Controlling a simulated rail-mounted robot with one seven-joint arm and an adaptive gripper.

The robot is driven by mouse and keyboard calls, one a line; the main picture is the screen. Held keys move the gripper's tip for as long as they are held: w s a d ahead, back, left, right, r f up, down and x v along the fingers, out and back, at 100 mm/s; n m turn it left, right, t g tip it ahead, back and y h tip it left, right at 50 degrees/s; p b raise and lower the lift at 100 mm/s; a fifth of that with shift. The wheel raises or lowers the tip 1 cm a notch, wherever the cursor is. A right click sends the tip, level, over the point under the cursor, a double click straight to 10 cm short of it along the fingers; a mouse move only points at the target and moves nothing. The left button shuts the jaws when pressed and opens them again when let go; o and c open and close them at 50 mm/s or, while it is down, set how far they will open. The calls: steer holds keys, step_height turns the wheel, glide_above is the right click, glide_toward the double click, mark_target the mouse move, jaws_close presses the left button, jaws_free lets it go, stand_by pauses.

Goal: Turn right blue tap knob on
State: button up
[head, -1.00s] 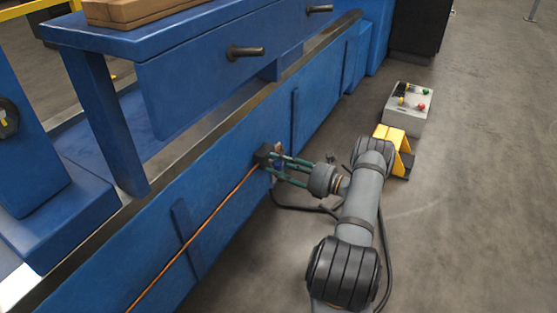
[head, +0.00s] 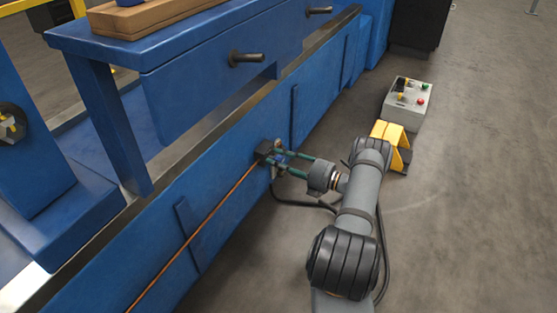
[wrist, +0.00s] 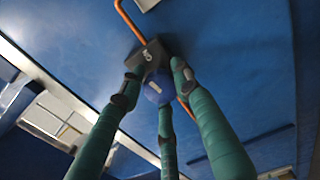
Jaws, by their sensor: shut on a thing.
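The blue tap knob (wrist: 158,88) is a small round knob with a pale mark on its face, in the middle of the wrist view. It sits beside a dark box (wrist: 150,56) on the blue side wall. The box also shows in the head view (head: 263,152). My gripper (head: 279,160) has three green fingers with dark tips, and reaches the wall at this box. Its fingers close around the knob from several sides. In the head view the fingers mostly hide the knob. I cannot tell how far the knob is turned.
An orange pipe (head: 205,222) runs down along the wall from the box. A blue bench (head: 190,40) with dark handles overhangs at upper left. A yellow stand (head: 388,136) and a grey button box (head: 410,102) are right of my arm. The floor at right is clear.

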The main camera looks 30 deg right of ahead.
steer(key=shift+w+d+r+m, duration=0.15)
steer(key=shift+d+m, duration=0.15)
steer(key=shift+m, duration=0.4)
steer(key=o, duration=0.9)
steer(key=shift+c, duration=0.2)
steer(key=shift+o, duration=1.4)
steer(key=shift+a+f, duration=0.15)
steer(key=shift+f, duration=0.05)
steer(key=shift+s, duration=0.2)
steer(key=v, duration=1.2)
steer(key=shift+w+a, duration=0.1)
